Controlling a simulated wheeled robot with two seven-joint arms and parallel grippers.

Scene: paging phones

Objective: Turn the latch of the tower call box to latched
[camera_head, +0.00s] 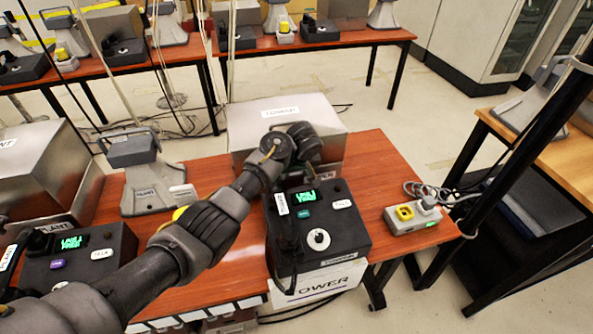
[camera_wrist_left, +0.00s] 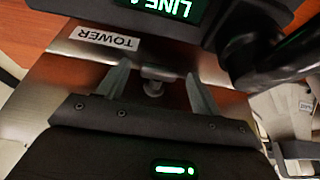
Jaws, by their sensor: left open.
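The tower call box (camera_head: 255,118) is a silver metal box at the back middle of the red-brown table in the head view. Its front face, with a TOWER label (camera_wrist_left: 105,38), shows upside down in the left wrist view. A small metal latch (camera_wrist_left: 153,88) sticks out from that face. My left gripper (camera_wrist_left: 158,74) is open, with one finger on either side of the latch; I cannot tell whether they touch it. In the head view my left gripper (camera_head: 306,158) is at the box's front and hides the latch. My right gripper is not in view.
A black tower phone (camera_head: 345,235) with a green screen, handset and white knob stands close in front of the box. A grey device with a yellow button (camera_head: 404,212) lies to the right. A grey plant device (camera_head: 135,175) and another metal box (camera_head: 40,165) are to the left.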

